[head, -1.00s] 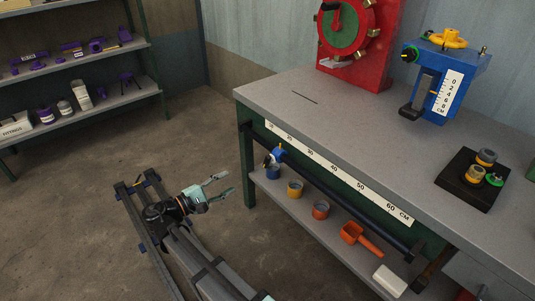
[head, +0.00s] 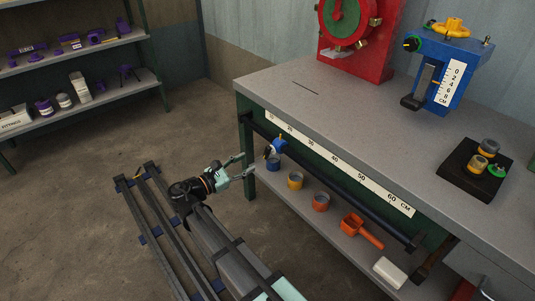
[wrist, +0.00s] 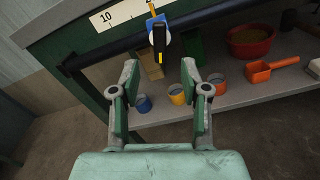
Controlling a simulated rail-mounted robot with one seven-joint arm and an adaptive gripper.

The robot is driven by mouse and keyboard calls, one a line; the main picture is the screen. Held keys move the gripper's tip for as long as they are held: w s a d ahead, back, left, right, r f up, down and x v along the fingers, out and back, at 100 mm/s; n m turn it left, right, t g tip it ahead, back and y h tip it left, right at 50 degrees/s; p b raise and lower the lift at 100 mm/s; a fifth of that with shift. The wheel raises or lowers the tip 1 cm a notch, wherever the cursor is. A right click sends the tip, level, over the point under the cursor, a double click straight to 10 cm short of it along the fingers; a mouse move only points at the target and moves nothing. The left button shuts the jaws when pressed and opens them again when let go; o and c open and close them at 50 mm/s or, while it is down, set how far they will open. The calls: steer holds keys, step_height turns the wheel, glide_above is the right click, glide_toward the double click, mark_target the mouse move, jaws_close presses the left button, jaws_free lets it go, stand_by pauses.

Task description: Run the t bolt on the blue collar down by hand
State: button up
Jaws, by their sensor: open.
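The blue collar (head: 277,146) sits on the dark bar (head: 330,188) below the bench top, near the bar's left end. In the wrist view, the blue collar (wrist: 152,21) is near the top middle. A black and yellow part (wrist: 159,43), apparently the t bolt, hangs down its front. My gripper (head: 245,165) is just left of the collar in the head view. In the wrist view, my gripper (wrist: 160,76) is open and empty, its fingers spread either side of a line below the collar. A gap shows between the fingertips and the t bolt.
Under the bar, a lower shelf holds a blue cup (wrist: 144,103), a yellow cup (wrist: 177,95), an orange cup (wrist: 216,85), an orange scoop (wrist: 262,72) and a red bowl (wrist: 250,42). A white scale (head: 340,166) runs along the bench edge.

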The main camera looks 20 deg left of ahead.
mark_target(266, 152)
steer(key=b+x, duration=0.2)
steer(key=x, duration=0.8)
steer(key=shift+c, duration=0.4)
jaws_close()
